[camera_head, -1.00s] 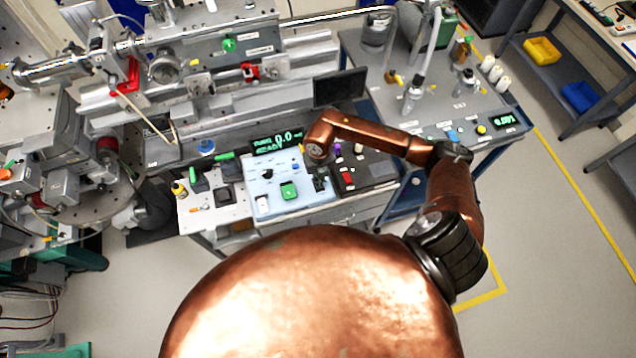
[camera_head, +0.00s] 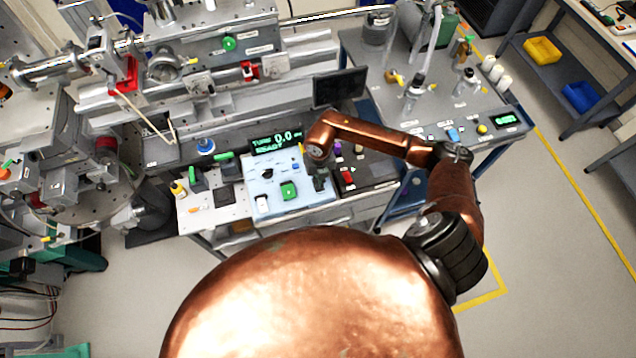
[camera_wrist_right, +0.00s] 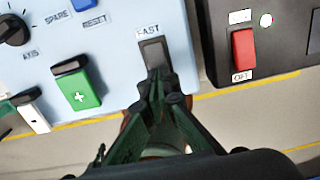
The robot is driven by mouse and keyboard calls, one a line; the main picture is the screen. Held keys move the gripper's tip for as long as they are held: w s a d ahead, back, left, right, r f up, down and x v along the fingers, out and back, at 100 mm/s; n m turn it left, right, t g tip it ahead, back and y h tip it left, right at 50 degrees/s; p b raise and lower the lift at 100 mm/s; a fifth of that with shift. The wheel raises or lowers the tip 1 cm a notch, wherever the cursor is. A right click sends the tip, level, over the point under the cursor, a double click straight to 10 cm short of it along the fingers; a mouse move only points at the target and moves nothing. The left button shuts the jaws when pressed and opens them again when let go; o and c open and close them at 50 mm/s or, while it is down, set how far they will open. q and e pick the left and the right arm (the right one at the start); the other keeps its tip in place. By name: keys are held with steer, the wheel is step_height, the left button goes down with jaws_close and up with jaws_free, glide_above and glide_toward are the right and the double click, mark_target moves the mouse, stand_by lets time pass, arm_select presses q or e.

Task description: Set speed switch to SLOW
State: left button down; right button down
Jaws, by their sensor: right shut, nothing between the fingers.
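The speed switch (camera_wrist_right: 153,54) is a dark grey rocker on a light blue control panel (camera_wrist_right: 110,45), with the label FAST above it in the right wrist view. Any label below it is hidden by my fingers. My right gripper (camera_wrist_right: 157,80) is shut and empty, its fingertips at the lower end of the rocker. I cannot tell whether they touch it. In the head view the right gripper (camera_head: 319,184) points down over the right part of the panel and covers the switch. My left gripper is not in view.
A green plus button (camera_wrist_right: 78,88) and a white switch (camera_wrist_right: 33,117) sit left of the fingers. A black box with a red switch (camera_wrist_right: 243,50) stands close on the right.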

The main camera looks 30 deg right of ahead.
steer(key=shift+f+b, duration=0.45)
steer(key=shift+f, duration=0.25)
steer(key=shift+r, duration=0.15)
steer(key=shift+r+p, duration=0.55)
steer(key=shift+r, duration=0.05)
steer(key=shift+r+p, duration=1.8)
steer(key=shift+r, duration=1.05)
